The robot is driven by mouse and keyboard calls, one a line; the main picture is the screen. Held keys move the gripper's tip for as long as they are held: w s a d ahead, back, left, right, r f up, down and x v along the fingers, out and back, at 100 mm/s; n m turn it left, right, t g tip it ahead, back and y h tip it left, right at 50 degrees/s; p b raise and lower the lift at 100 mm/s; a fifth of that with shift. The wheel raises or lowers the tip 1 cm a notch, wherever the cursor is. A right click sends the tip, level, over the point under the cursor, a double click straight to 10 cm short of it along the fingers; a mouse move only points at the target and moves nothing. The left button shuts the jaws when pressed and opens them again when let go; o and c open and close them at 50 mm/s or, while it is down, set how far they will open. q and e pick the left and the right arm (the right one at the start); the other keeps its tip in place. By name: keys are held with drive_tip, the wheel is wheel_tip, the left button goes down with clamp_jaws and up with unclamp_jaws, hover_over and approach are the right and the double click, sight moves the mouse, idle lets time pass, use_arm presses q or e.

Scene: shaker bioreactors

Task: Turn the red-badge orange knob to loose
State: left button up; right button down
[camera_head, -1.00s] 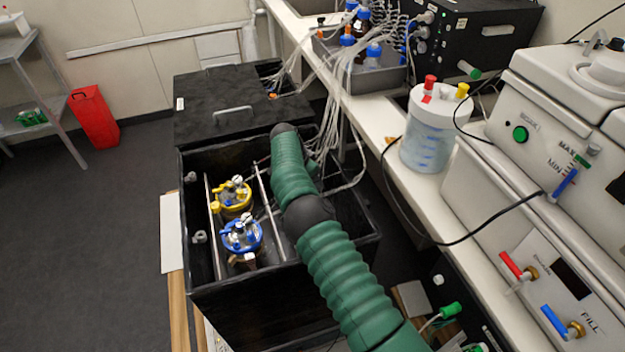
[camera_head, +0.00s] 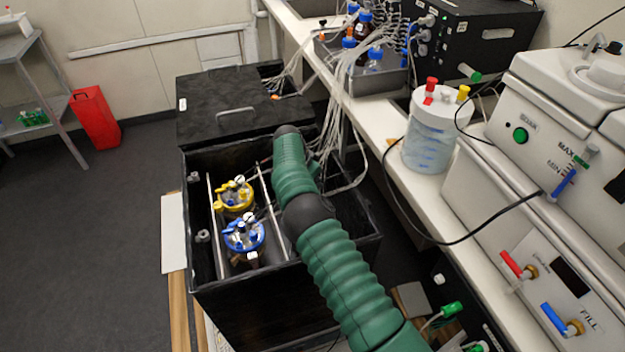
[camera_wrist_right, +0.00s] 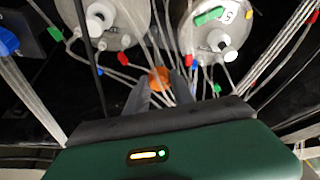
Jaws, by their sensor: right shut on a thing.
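The orange knob (camera_wrist_right: 160,78) shows in the right wrist view, between and just beyond my fingertips. My right gripper (camera_wrist_right: 163,88) is shut on it, with a grey finger on each side. Red tags (camera_wrist_right: 123,58) and (camera_wrist_right: 189,61) sit on either side above the knob; I cannot tell which one is its badge. My left gripper is not in view.
Two vessels with white caps (camera_wrist_right: 100,18) (camera_wrist_right: 222,45) stand beyond the knob, among many pale tubes. Yellow-topped (camera_head: 235,196) and blue-topped (camera_head: 244,236) vessels stand in the box left of my arm. A white bench with a lidded jar (camera_head: 430,130) borders the right.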

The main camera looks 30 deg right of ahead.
drive_tip(key=n+t+p, duration=0.1)
drive_tip(key=n, duration=0.1)
drive_tip(key=shift+s+r+n, duration=0.1)
drive_tip(key=shift+n, duration=0.3)
drive_tip(key=n, duration=0.1)
drive_tip(key=n+t+y, duration=0.1)
drive_tip(key=n, duration=0.1)
drive_tip(key=shift+s+d+n+p, duration=0.1)
drive_tip(key=shift+d+n+p, duration=0.05)
drive_tip(key=shift+n+p, duration=0.2)
drive_tip(key=n, duration=0.2)
drive_tip(key=n+t+y, duration=0.1)
drive_tip(key=n, duration=0.1)
drive_tip(key=shift+d+y, duration=0.15)
drive_tip(key=shift+y, duration=0.15)
drive_tip(key=shift+n+y, duration=0.3)
drive_tip(key=shift+n, duration=0.75)
drive_tip(key=shift+f, duration=0.2)
drive_tip(key=c, duration=1.1)
unclamp_jaws()
drive_tip(key=v, duration=1.6)
drive_tip(key=shift+s+d+r, duration=0.15)
drive_tip(key=shift+s+r, duration=0.1)
drive_tip(key=shift+s, duration=0.1)
